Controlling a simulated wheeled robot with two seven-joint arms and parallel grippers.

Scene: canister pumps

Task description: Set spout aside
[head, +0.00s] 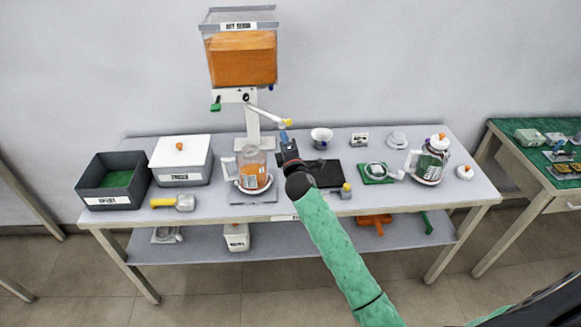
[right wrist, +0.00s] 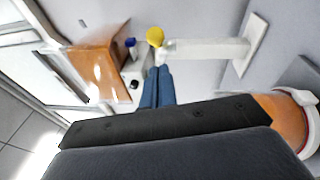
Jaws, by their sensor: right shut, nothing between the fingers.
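The spout (head: 268,113) is a thin white bar that slants down to the right from the pump body (head: 232,96) under the orange-filled hopper (head: 241,58). Its yellow tip (head: 287,122) is just above my right gripper (head: 284,136). In the right wrist view the yellow tip (right wrist: 155,37) shows just beyond my blue fingertips (right wrist: 156,72). The fingers are shut and empty; I cannot tell if they touch the tip. A jug with orange contents (head: 251,170) stands below the pump. My left gripper is not in view.
A dark mat (head: 326,172) lies right of my right gripper. A white bowl (head: 321,136) stands behind it. A grey bin (head: 112,181), a white lidded box (head: 181,158) and a yellow-handled scoop (head: 176,202) are at left. A second jug (head: 430,160) stands at right.

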